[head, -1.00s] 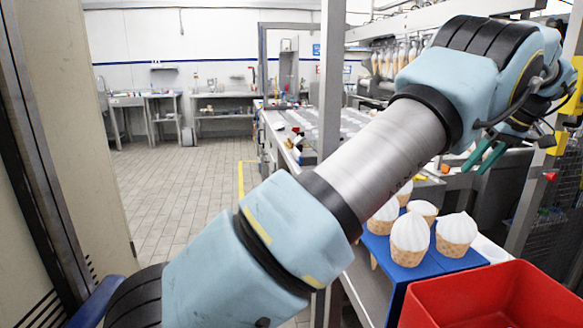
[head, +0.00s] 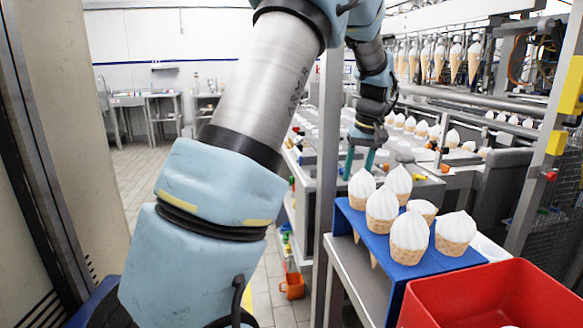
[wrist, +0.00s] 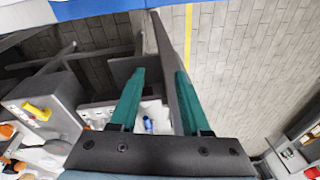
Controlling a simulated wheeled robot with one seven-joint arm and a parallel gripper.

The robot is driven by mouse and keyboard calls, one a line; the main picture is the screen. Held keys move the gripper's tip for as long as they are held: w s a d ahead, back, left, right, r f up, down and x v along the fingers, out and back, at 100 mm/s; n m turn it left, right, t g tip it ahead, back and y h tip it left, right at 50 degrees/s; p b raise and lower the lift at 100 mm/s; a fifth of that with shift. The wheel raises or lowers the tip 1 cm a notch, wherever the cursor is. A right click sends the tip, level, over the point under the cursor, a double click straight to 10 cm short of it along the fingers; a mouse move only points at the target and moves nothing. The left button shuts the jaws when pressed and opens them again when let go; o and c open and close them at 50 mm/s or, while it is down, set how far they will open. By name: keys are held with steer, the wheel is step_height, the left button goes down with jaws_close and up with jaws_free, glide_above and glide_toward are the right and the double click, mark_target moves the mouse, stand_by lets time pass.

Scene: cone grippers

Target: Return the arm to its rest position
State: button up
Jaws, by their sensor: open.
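My arm rises from the lower left of the head view and bends over at the top, with my gripper (head: 358,160) hanging down on the far side of the metal post. Its two green fingers are apart and hold nothing. In the wrist view my gripper (wrist: 160,100) shows both green fingers spread, with grey metal parts and tiled floor behind them. In the head view the fingers are just behind the ice-cream cones (head: 382,205), close to the nearest one in the picture; I cannot tell the exact gap.
Several cones stand in a blue rack (head: 410,268) on a metal stand. A red bin (head: 490,300) is at the lower right. A metal post (head: 328,150) stands beside my arm. Conveyor machinery (head: 470,100) with more cones is behind. Tiled floor (head: 150,190) is open at the left.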

steer(key=s+a+f, duration=0.3)
steer(key=s+a, duration=0.6)
steer(key=a, duration=0.2)
steer(key=s+a+f+m+h, duration=0.1)
steer(key=s+a+f, duration=0.3)
steer(key=s+a, duration=0.6)
steer(key=shift+s+a, duration=0.2)
steer(key=shift+a, duration=1)
